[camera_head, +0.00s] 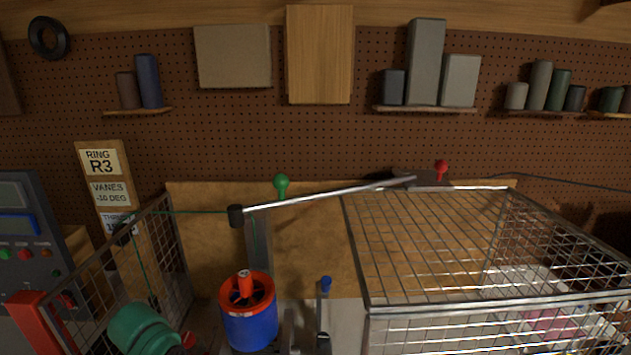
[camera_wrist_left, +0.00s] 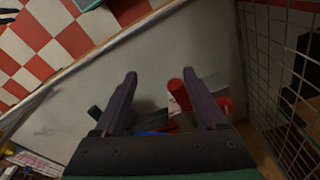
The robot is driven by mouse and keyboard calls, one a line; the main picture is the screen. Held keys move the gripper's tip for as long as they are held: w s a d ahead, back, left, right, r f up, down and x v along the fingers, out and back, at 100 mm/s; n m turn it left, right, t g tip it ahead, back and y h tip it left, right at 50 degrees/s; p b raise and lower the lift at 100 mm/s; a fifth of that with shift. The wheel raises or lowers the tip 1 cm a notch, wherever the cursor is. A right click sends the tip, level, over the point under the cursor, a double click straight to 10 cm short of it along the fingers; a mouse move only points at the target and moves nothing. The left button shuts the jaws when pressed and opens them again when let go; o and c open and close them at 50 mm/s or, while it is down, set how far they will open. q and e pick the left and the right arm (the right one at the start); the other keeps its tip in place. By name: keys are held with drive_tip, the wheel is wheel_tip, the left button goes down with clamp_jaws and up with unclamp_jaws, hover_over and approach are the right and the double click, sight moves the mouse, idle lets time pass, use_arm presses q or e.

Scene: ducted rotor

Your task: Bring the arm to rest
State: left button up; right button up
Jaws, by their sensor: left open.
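My left gripper (camera_wrist_left: 159,75) shows in the left wrist view with its two dark fingers spread apart and nothing between them. Beyond the fingers are a pale surface and small red, blue and dark parts, partly hidden by the gripper. In the head view a green rounded part at the lower left seems to be my left arm; its fingers cannot be made out there. The ducted rotor, a blue cylinder with a red rim and red hub (camera_head: 247,310), stands upright right of it, apart in the picture. My right gripper is in neither view.
A wire cage (camera_head: 430,250) fills the right, with another mesh panel (camera_head: 165,250) at left. A metal rod (camera_head: 320,197) with a black end crosses above the rotor. A blue-topped post (camera_head: 325,305) stands right of the rotor. A control panel (camera_head: 25,240) is far left.

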use_arm(q)
drive_tip(key=s+d+f+n+t, duration=0.1)
drive_tip(key=s+d+f, duration=0.1)
drive_tip(key=s, duration=0.4)
drive_tip(key=s+d+f+n+t, duration=0.1)
drive_tip(key=s+d+f+t, duration=0.15)
drive_tip(key=s, duration=0.35)
wheel_tip(320, 180, down, 28)
drive_tip(key=s+a+g+b, duration=0.1)
drive_tip(key=s+g+b, duration=0.1)
drive_tip(key=b, duration=0.4)
drive_tip(key=s+a+f+g+b, duration=0.1)
drive_tip(key=s+a+f+b, duration=0.2)
drive_tip(key=s+f, duration=1.4)
wheel_tip(320, 180, down, 4)
drive_tip(key=shift+s+y+b, duration=0.3)
drive_tip(key=shift+b, duration=0.9)
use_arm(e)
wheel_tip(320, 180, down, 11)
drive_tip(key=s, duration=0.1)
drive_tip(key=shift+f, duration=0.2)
